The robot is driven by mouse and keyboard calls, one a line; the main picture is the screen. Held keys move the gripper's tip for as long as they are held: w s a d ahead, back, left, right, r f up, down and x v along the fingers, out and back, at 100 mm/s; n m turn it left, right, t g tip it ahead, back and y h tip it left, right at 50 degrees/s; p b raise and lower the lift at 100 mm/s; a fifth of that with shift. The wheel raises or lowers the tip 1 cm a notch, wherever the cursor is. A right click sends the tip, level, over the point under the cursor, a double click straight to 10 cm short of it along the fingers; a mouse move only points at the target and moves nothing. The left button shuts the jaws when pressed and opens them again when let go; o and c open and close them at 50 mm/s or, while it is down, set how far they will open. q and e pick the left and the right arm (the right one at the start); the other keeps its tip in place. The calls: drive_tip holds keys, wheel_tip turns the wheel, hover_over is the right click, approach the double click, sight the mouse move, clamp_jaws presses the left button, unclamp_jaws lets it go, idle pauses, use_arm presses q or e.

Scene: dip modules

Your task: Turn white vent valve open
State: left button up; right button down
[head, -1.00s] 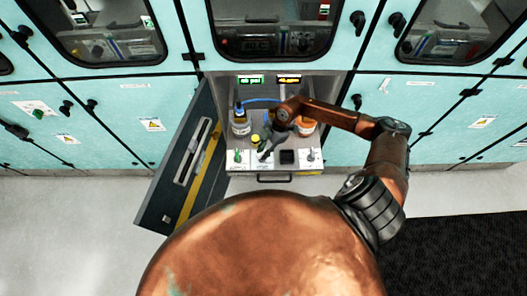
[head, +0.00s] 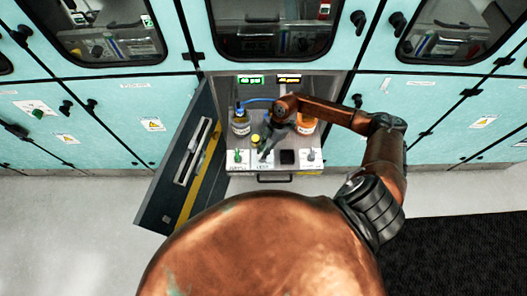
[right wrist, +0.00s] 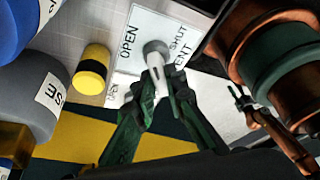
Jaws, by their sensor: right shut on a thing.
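The white vent valve (right wrist: 156,58) shows in the right wrist view, with a round knob end and a short lever. It sits on a white plate (right wrist: 148,25) marked OPEN on the left and SHUT on the right, with part of VENT readable. My right gripper (right wrist: 158,93) is shut on the lever, with a dark green finger on each side. In the head view my right gripper (head: 266,148) reaches down into the open bay and hides the valve. My left gripper is not in view.
A blue-capped bottle (head: 240,124), an orange bottle (head: 307,126) and a yellow cylinder (right wrist: 91,69) stand close to my right gripper. A green valve (head: 238,155) is at the shelf's left. The cabinet door (head: 181,165) hangs open on the left.

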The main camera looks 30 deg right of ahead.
drive_tip(key=n, duration=0.2)
drive_tip(key=n+g, duration=0.1)
drive_tip(key=n+g+b, duration=0.1)
drive_tip(key=n, duration=0.1)
drive_tip(key=shift+w+n+h, duration=0.25)
drive_tip(key=shift+n+h, duration=0.05)
drive_tip(key=shift+h, duration=0.1)
drive_tip(key=n+g+h+b, duration=0.1)
drive_tip(key=n, duration=0.3)
drive_tip(key=shift+a+n, duration=0.1)
drive_tip(key=shift+n, duration=0.2)
drive_tip(key=c, duration=2)
unclamp_jaws()
drive_tip(key=shift+o, duration=0.2)
drive_tip(key=shift+g, duration=0.3)
